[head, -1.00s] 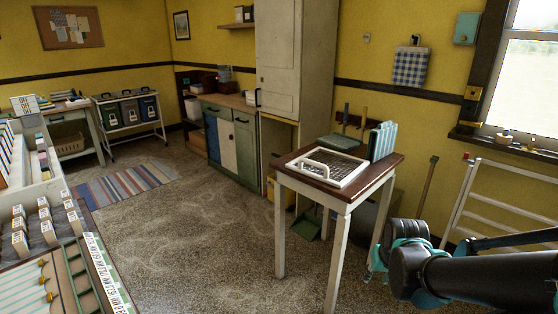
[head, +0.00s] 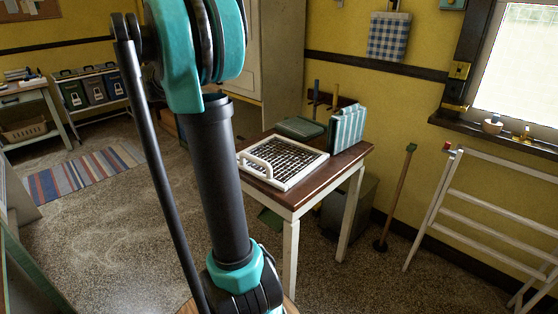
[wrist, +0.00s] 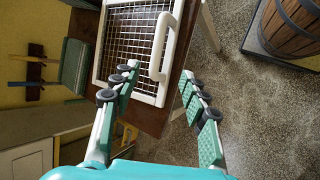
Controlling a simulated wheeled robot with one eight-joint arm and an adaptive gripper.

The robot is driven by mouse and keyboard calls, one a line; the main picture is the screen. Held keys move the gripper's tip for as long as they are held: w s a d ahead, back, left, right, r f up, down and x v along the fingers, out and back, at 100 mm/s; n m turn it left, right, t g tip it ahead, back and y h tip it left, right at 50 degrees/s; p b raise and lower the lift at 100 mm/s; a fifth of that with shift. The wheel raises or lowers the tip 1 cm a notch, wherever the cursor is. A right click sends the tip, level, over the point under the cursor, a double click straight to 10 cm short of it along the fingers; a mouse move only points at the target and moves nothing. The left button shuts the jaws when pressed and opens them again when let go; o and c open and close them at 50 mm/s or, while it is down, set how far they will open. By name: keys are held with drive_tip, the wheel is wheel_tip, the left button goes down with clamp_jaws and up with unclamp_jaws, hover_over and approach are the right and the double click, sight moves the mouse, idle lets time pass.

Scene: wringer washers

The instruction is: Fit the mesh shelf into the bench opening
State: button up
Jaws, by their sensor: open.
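The mesh shelf (head: 287,161), a dark wire grid in a white frame with a white handle, lies flat on a small table with a brown top. It also shows in the wrist view (wrist: 134,42), with its handle on the right. My gripper (wrist: 163,76) is open and empty in the wrist view. Its two fingers point toward the shelf's handle end, the left one overlapping the table edge in the picture and the right one over floor. In the head view my arm's links cover the middle left; my gripper cannot be made out there. I cannot identify the bench opening.
The small table (head: 345,168) also bears a green box (head: 301,128) and a striped upright item (head: 346,128). A white rack (head: 485,210) and a broom (head: 396,195) stand to the right. A barrel (wrist: 288,28) shows in the wrist view. A striped rug (head: 85,172) lies left.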

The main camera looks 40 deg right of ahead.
sight(253, 158)
drive_tip(key=x, duration=1.6)
drive_tip(key=shift+w+d+f, duration=0.2)
drive_tip(key=shift+d+f, duration=0.05)
drive_tip(key=shift+d, duration=0.2)
clamp_jaws()
